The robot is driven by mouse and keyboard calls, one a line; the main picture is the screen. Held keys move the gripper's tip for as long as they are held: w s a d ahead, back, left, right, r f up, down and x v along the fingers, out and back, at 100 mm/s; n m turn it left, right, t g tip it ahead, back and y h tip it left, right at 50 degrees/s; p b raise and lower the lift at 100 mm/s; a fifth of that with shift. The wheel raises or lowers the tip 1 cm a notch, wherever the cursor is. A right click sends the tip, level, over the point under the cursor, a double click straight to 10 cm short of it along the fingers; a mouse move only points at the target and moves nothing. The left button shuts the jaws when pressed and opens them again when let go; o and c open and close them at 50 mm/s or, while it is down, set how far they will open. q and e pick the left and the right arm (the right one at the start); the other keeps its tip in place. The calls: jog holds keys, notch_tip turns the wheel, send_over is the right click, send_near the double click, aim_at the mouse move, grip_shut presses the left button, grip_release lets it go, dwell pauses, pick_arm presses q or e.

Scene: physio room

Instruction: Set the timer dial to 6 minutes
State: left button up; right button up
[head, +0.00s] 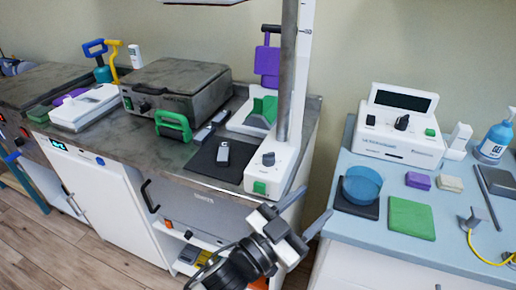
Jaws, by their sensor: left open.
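A white device (398,140) with a dark slanted display stands on the blue counter at right. A black dial (402,122) sits on its top, between a small black knob and a green button. A second control, a grey knob (268,158), is on a white panel above a green button at the end of the dark counter. I cannot read minute marks at either control. My left gripper (306,211) is open and empty, in front of the gap between the counters. It is apart from both controls. My right gripper is not in view.
A blue translucent bowl (362,186) on a dark pad, a green pad (411,217) and a purple block (418,181) lie before the device. A grey vertical pole (287,80) rises behind my gripper. A blue pump bottle (494,140) stands at right.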

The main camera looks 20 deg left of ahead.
pick_arm(q)
jog(key=d+r+m+g+h, duration=0.3)
jog(key=d+r+m+h, duration=0.35)
jog(key=r+h, duration=0.2)
jog(key=s+d+r+m+g+h+p, duration=0.1)
jog(key=s+d+r+m+g, duration=0.15)
jog(key=m+g, duration=0.5)
jog(key=s+d+r+m+g+h, duration=0.1)
jog(key=s+d+r+m+g, duration=0.1)
jog(key=s+d+m+g, duration=0.4)
jog(key=t+y+p, duration=0.2)
jog(key=t+y, duration=0.1)
jog(key=y, duration=2.1)
send_near(270, 154)
jog(key=shift+n+g, duration=0.35)
jog(key=shift+n, duration=0.05)
jog(key=b+x, duration=0.3)
jog(key=x, duration=0.1)
jog(key=shift+w+d, duration=0.1)
jog(key=x, duration=0.3)
jog(key=shift+w+a+f+p, duration=0.2)
jog(key=shift+w+f+p, duration=0.05)
jog(key=shift+p, duration=0.1)
jog(key=shift+w+a+f, duration=0.2)
jog(key=shift+f, duration=0.6)
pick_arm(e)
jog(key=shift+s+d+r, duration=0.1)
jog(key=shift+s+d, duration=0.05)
